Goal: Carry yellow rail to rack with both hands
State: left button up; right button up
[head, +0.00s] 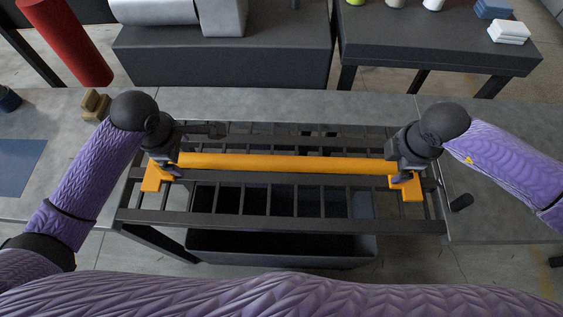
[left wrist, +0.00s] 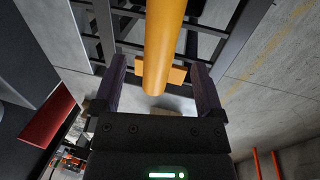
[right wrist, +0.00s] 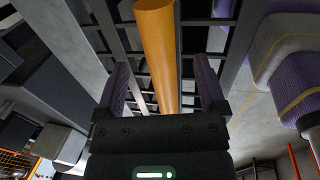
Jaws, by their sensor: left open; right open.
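The yellow rail (head: 285,163) is an orange-yellow bar lying left to right over a dark slatted rack (head: 300,222), with a yellow foot piece near each end. My left gripper (head: 172,170) is open at the rail's left end; in the left wrist view the rail (left wrist: 163,50) runs between its two spread fingers, with gaps on both sides. My right gripper (head: 402,177) is open at the right end; in the right wrist view the rail (right wrist: 158,55) lies between its spread fingers. Whether any finger touches the rail I cannot tell.
A dark bin (head: 280,247) stands under the slats. Grey worktop (head: 500,215) flanks the rack. A brown block (head: 96,105), a blue mat (head: 20,166) and a red cylinder (head: 66,40) are at the left. A dark table (head: 435,50) with small items stands behind.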

aim_at(190, 162)
pick_arm(q)
jog(key=f, duration=0.3)
jog(key=w+f, duration=0.1)
jog(key=f, duration=0.2)
jog(key=shift+w+f, duration=0.15)
jog(key=shift+f, duration=0.1)
pick_arm(e)
jog(key=f, duration=0.3)
jog(key=w+f, duration=0.1)
jog(key=f, duration=0.2)
jog(key=shift+w+f, duration=0.2)
pick_arm(q)
grip_shut()
pick_arm(e)
grip_shut()
pick_arm(q)
jog(key=shift+r, duration=0.1)
pick_arm(e)
jog(key=shift+r, duration=0.1)
